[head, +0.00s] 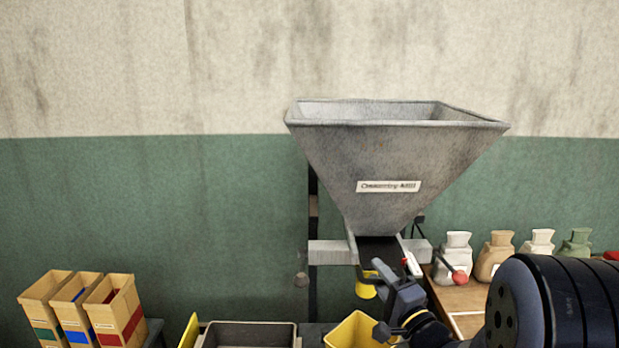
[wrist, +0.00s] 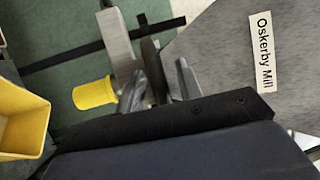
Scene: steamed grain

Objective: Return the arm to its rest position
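My gripper (head: 383,302) is in front of the outlet of the grey hopper (head: 390,150), at the lower middle right of the head view. In the wrist view its two fingers (wrist: 160,88) stand apart, with part of the mill behind them and nothing clearly held between them. My dark arm fills the lower right of the head view. The hopper carries a label, which reads "Oskerby Mill" in the wrist view (wrist: 263,50). A yellow cylinder (head: 366,287) hangs below the outlet, just left of my gripper. It also shows in the wrist view (wrist: 95,92).
A yellow bin (head: 352,330) is below my gripper, partly hidden. A grey tray (head: 249,325) stands left of it. Several wooden boxes (head: 84,308) stand at far left. Several sacks (head: 495,253) and a red-knobbed lever (head: 459,277) are right. Open space lies left of the mill.

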